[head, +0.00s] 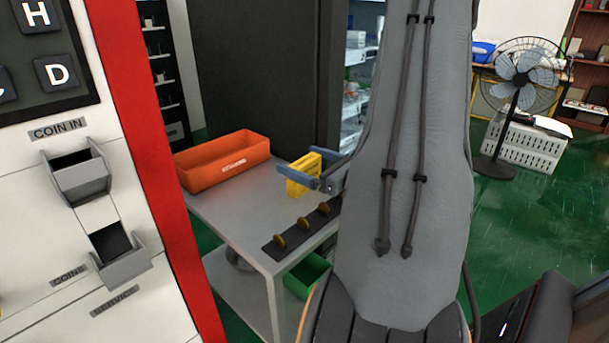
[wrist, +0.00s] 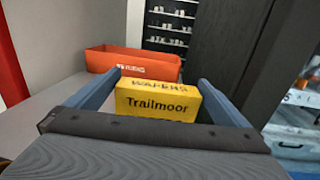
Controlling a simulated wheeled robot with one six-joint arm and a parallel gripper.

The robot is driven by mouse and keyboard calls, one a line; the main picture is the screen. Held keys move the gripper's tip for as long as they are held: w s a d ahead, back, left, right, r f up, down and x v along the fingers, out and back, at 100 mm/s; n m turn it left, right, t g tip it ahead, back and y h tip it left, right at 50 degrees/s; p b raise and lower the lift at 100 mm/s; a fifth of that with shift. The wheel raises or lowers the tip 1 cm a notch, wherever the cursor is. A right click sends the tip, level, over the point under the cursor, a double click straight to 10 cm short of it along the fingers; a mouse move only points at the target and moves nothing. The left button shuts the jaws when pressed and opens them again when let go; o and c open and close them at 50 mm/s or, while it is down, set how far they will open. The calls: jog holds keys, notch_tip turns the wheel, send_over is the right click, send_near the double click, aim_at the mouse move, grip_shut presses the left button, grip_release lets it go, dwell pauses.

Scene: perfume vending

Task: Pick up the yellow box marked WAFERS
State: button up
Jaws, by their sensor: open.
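The yellow box (head: 302,176) stands on the grey table (head: 232,222), partly hidden by my gripper in the head view. In the wrist view the yellow box (wrist: 158,101) shows "Trailmoor" on its near face and WAFERS, upside down, on its top. My gripper (head: 318,171) is open, with its blue fingers on either side of the box. In the wrist view, my gripper (wrist: 150,88) has the left finger with a gap to the box, and the right finger close to the box's right end. I cannot tell whether the right finger touches.
An orange bin (head: 222,162) stands on the table behind and left of the box. A red and white vending machine (head: 75,200) stands at left. A green bin (head: 306,274) sits below the table.

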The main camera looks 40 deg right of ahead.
jog(key=shift+w+a, duration=0.15)
jog(key=shift+w, duration=0.75)
jog(key=shift+w+a, duration=0.1)
jog(key=shift+w, duration=0.8)
jog(key=c, duration=0.9)
